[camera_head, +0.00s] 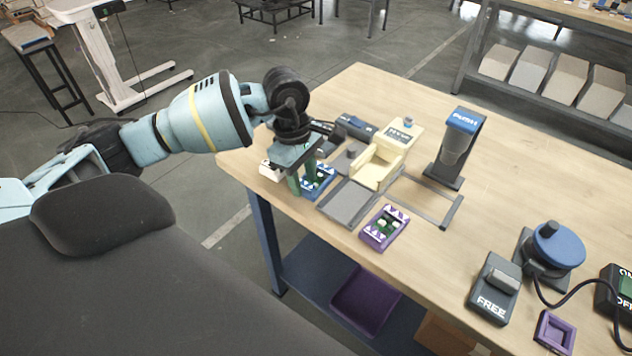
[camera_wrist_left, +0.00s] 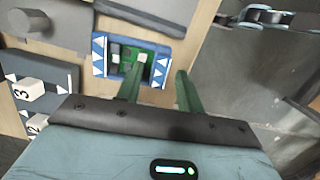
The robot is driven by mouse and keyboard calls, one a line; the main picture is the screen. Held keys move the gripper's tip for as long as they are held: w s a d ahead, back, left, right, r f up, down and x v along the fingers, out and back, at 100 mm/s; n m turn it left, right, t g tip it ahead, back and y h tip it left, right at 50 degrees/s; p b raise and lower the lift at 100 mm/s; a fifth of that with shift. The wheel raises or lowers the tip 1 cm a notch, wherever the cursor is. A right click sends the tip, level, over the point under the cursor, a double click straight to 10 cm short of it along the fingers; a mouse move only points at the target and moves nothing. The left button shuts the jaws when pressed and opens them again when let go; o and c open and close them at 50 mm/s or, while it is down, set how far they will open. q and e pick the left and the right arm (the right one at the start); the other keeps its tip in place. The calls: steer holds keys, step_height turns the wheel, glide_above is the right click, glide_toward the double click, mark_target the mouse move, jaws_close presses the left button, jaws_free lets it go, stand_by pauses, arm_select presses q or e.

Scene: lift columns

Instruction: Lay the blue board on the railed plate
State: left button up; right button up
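The blue board (camera_head: 319,181), with white triangles at its ends and a green middle, lies on the wooden table near its left edge. It shows more fully in the left wrist view (camera_wrist_left: 99,56). My left gripper (camera_head: 302,184) is over it, green fingers pointing down and spread apart. In the left wrist view one finger of this gripper (camera_wrist_left: 160,85) overlaps the board and the other is beside its end; contact cannot be told. The grey railed plate (camera_head: 348,204) lies beside the board, bare, in front of a cream fixture (camera_head: 377,168). My right gripper is not in view.
A purple board (camera_head: 384,228) lies just right of the plate. A PUSH stand (camera_head: 459,146) is behind it, and a FREE switch (camera_head: 494,290) and blue-topped device (camera_head: 556,246) are at right. A dark knob (camera_wrist_left: 33,22) is near the board.

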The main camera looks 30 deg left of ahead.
arm_select(q)
jaws_close()
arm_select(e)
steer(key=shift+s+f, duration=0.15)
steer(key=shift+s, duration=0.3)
arm_select(q)
steer(key=shift+r, duration=0.15)
